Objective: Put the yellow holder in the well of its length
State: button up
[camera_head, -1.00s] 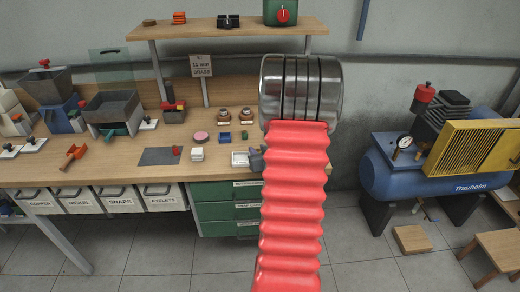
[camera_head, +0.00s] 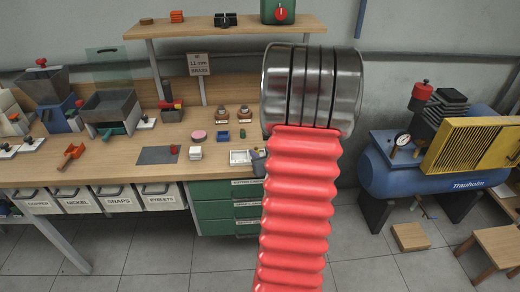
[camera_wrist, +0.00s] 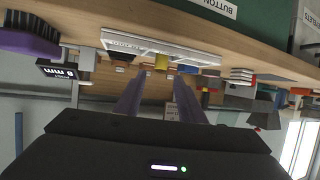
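In the wrist view, which is upside down, the small yellow holder (camera_wrist: 161,62) shows beyond and between my fingertips, by the edge of a white tray (camera_wrist: 185,55). I cannot tell whether it sits in a well. My gripper (camera_wrist: 160,85) is open, with its two fingers wide apart and nothing between them. In the head view the white tray (camera_head: 238,157) lies at the bench's front, partly hidden by my arm. The holder and my gripper cannot be made out there.
In the wrist view a purple-backed brush (camera_wrist: 28,46) lies beside the tray, and a black "8 mm" sign (camera_wrist: 66,72) stands near. In the head view a white block (camera_head: 195,153), a pink disc (camera_head: 198,135) and a dark mat (camera_head: 158,155) lie left of the tray.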

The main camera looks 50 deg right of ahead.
jog(key=v, duration=0.6)
jog(key=shift+a, duration=0.1)
dwell(0.6)
jog(key=w+a+r+n+g+y, duration=0.1)
jog(key=w+a+r, duration=0.3)
jog(key=a, duration=0.5)
jog(key=w+a+r+n+g+y, duration=0.1)
jog(key=w+a+r+n+g, duration=0.15)
jog(key=a+r, duration=0.45)
jog(key=s+a+n+y, duration=0.1)
jog(key=s+a, duration=0.2)
jog(key=a, duration=0.5)
jog(key=s+a+r+n+g+y, duration=0.1)
jog(key=s+a, duration=0.3)
jog(key=a, duration=0.5)
jog(key=s+a+r+n+g+y, duration=0.1)
jog(key=s+a+y, duration=0.2)
jog(key=a, duration=0.6)
jog(key=shift+s+a, duration=0.2)
jog(key=shift+s, duration=0.4)
jog(key=shift+r, duration=0.15)
